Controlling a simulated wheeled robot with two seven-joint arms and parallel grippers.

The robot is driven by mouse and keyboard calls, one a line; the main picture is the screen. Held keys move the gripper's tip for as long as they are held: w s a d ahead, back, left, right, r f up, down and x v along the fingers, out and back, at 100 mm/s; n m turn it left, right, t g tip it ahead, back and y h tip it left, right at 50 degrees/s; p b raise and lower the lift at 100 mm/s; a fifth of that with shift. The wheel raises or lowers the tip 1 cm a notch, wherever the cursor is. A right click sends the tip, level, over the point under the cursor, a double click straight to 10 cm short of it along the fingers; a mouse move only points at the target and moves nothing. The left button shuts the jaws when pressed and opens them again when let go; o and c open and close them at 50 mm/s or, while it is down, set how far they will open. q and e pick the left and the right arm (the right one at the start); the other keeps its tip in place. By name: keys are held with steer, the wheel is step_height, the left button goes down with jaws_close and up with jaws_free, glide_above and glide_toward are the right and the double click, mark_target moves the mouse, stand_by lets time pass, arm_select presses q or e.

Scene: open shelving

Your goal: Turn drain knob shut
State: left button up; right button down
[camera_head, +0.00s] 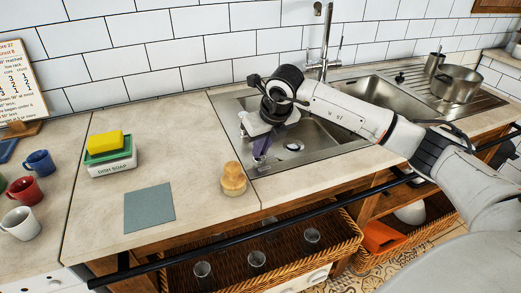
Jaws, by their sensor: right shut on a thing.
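My right gripper (261,143) reaches over the left sink basin (325,140), pointing down near its left side. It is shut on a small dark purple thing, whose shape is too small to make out. A round drain (293,146) with a dark centre lies in the basin floor, just right of the gripper and apart from it. A small black knob (400,77) stands at the back of the right basin (395,95), away from the gripper. I cannot tell if it is the drain knob. My left gripper is not in view.
A faucet (323,45) rises behind the sink. A pot (455,84) stands on the drainboard at right. On the counter are a soap caddy with a yellow sponge (105,140), a grey-green cloth (149,208), a wooden brush (233,180) and mugs (40,163). A black rail runs along the front.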

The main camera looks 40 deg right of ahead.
steer(key=n+y+b, duration=0.1)
steer(key=n, duration=0.1)
steer(key=shift+d+n, duration=0.2)
steer(key=shift+n, duration=0.2)
steer(key=n+y, duration=0.1)
steer(key=n, duration=0.1)
steer(key=shift+n, duration=0.3)
steer(key=n+y, duration=0.1)
steer(key=n, duration=0.1)
steer(key=n+g+y, duration=0.1)
steer(key=n, duration=0.2)
steer(key=shift+w+d+n+g, duration=0.15)
steer(key=shift+w+n+g, duration=0.05)
steer(key=shift+n+g, duration=0.1)
steer(key=n+g, duration=0.1)
steer(key=n, duration=0.4)
steer(key=shift+w+d+g+y+b, duration=0.1)
steer(key=shift+g+y+b, duration=0.25)
steer(key=shift+g+y, duration=0.05)
steer(key=c, duration=1.9)
jaws_free()
steer(key=shift+o, duration=0.2)
steer(key=w+v, duration=0.1)
steer(key=v, duration=0.9)
steer(key=shift+s+r, duration=0.2)
steer(key=shift+s, duration=0.25)
